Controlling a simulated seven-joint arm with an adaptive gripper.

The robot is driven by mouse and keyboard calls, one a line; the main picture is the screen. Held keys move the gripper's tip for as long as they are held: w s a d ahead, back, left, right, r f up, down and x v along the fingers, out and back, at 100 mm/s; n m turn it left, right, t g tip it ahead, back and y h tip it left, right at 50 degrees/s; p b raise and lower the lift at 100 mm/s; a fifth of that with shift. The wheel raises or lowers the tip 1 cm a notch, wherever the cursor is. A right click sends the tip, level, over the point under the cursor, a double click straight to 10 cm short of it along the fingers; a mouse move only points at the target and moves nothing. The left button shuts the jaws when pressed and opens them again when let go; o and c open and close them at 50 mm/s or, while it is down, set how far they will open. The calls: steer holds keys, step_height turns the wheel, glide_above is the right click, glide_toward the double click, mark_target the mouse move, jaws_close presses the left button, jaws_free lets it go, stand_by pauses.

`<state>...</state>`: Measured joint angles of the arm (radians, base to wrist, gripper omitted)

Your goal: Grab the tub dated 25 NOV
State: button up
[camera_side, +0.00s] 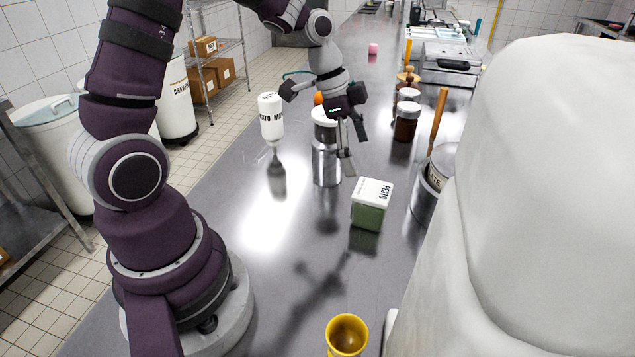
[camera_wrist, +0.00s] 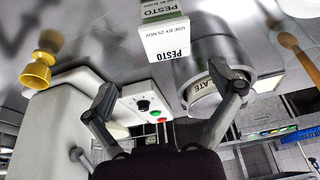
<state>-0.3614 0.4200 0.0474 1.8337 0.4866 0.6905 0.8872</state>
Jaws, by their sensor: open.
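The tub labelled PESTO is a small box with a white lid and green body. In the side view the tub (camera_side: 371,205) stands upright on the counter, right of centre. In the wrist view the tub (camera_wrist: 166,38) is at the top centre, and its label reads USE BY 25 NOV. My gripper (camera_side: 353,156) is in the air behind the tub and above it, apart from it. In the wrist view its fingers (camera_wrist: 165,80) are spread with nothing between them.
A steel container (camera_side: 326,165) stands close by my gripper, left of the tub. A MAYO bottle (camera_side: 271,120) is further left. A yellow cup (camera_side: 346,337) and bulky white equipment (camera_side: 545,200) are nearer.

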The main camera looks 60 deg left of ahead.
mark_target(376, 208)
steer(key=shift+m+h, duration=0.3)
steer(key=shift+m, duration=0.1)
steer(key=x, duration=0.4)
steer(key=a+x, duration=0.1)
steer(key=x, duration=0.7)
steer(key=shift+w+a+f, duration=0.15)
steer(key=shift+a+f, duration=0.05)
steer(key=shift+f, duration=0.05)
steer(key=c, duration=1)
